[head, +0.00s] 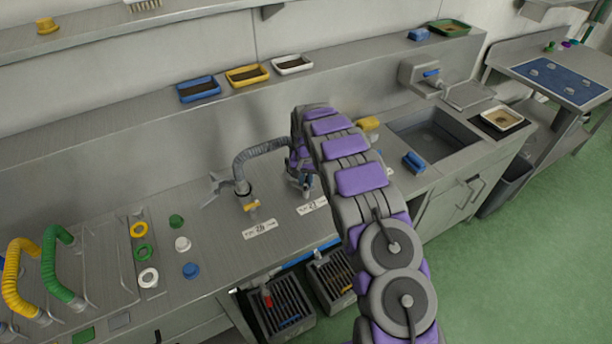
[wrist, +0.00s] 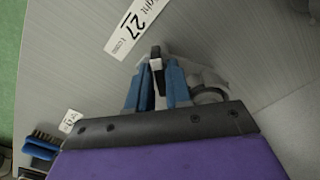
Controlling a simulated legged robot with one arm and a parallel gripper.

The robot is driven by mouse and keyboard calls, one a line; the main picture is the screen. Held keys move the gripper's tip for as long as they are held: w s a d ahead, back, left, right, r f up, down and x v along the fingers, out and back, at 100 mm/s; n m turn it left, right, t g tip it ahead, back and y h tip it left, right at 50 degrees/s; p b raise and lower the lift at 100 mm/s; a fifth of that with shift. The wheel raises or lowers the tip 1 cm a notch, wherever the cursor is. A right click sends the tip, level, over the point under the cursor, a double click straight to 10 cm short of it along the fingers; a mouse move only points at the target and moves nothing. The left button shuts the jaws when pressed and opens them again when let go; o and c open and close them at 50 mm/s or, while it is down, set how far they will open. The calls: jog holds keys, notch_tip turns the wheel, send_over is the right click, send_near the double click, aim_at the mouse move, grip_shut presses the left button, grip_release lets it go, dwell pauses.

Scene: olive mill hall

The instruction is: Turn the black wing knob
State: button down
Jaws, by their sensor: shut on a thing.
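The black wing knob (wrist: 155,53) shows in the wrist view as a small dark upright piece between the blue fingers of my gripper (wrist: 154,78). The fingers are shut on it, one on each side, and hide its lower part. A label reading 27 (wrist: 131,23) lies on the steel top close by. In the head view my gripper (head: 304,186) points down at the counter behind the same label (head: 312,207). My arm and fingers hide most of the knob there, so its turn angle cannot be told.
A blue brush (head: 414,161) lies right, near the sink (head: 432,140). Coloured rings and caps lie left. Slotted crates (head: 281,309) stand below the counter edge.

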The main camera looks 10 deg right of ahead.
jog(key=n+p, duration=0.1)
jog(key=n, duration=0.1)
jog(key=n+p, duration=0.1)
jog(key=n, duration=0.1)
jog(key=n+p, duration=0.1)
jog(key=n, duration=0.2)
jog(key=shift+w+r, duration=0.15)
jog(key=shift+r, duration=0.1)
jog(key=n+p, duration=0.2)
jog(key=n, duration=0.2)
jog(key=n+p, duration=0.1)
jog(key=n, duration=0.2)
jog(key=shift+n, duration=0.3)
jog(key=n+p, duration=0.3)
jog(key=n, duration=0.2)
jog(key=n+p, duration=0.1)
jog(key=n, duration=0.2)
jog(key=shift+w+n+p, duration=0.1)
jog(key=shift+n+p, duration=0.2)
jog(key=shift+p, duration=0.05)
jog(key=shift+n+p, duration=0.4)
jog(key=shift+n, duration=0.7)
jog(key=shift+f, duration=0.1)
